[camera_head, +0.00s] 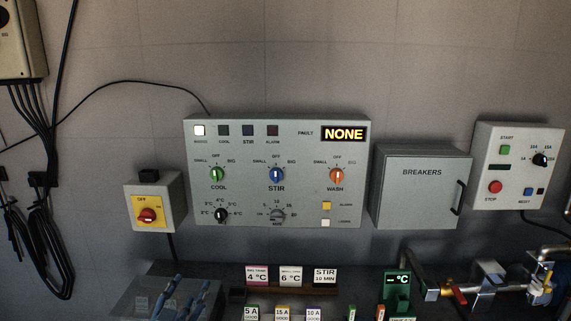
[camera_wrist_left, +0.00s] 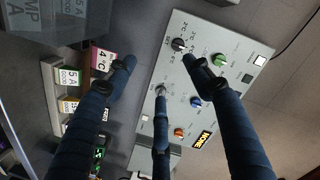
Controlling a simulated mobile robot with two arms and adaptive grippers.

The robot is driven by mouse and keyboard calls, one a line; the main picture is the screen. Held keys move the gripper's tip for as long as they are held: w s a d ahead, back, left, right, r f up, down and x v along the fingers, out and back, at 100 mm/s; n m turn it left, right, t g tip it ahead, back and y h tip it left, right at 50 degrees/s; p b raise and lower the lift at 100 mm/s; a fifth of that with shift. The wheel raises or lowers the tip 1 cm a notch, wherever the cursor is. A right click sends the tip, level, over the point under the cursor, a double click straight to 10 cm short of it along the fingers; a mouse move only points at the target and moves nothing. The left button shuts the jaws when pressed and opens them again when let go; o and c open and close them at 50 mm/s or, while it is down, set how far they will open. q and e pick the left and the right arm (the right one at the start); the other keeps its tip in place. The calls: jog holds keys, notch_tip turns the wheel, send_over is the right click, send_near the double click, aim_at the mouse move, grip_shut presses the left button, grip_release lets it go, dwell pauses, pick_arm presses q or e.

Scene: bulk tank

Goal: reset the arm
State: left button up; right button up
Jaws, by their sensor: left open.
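My left gripper (camera_head: 172,296) shows at the bottom left of the head view, as blue fingers low in front of the wall and below the control panel (camera_head: 285,215). In the left wrist view its three dark blue fingers (camera_wrist_left: 160,76) are spread wide and open, with nothing between them. The panel (camera_wrist_left: 222,85) appears turned in that view, behind the fingers, which overlap its dials in the picture; I see no clear contact. The rest of my left arm is hidden. My right gripper is in neither view.
A yellow-faced switch box (camera_head: 152,190) hangs left of the panel. The breakers box (camera_head: 420,185) and a start/stop box (camera_head: 517,165) hang to its right. Cables hang far left.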

pick_arm(q)
jog(key=s+d+f+n+g, duration=0.1)
jog(key=s+f+n+g, duration=0.45)
jog(key=s+f, duration=0.95)
jog(key=s+d+f+g, duration=0.15)
jog(key=s+g, duration=0.25)
jog(key=s, duration=0.6)
jog(key=s+f+g, duration=0.2)
jog(key=s+g, duration=0.2)
jog(key=s, duration=0.7)
notch_tip(320, 180, down, 25)
jog(key=s, duration=0.2)
jog(key=s+a+f+g, duration=0.2)
jog(key=s+f, duration=1.5)
jog(key=shift+s+a+f, duration=0.2)
jog(key=shift+a+f, duration=0.1)
jog(key=shift+f, duration=0.1)
jog(key=shift+n, duration=0.25)
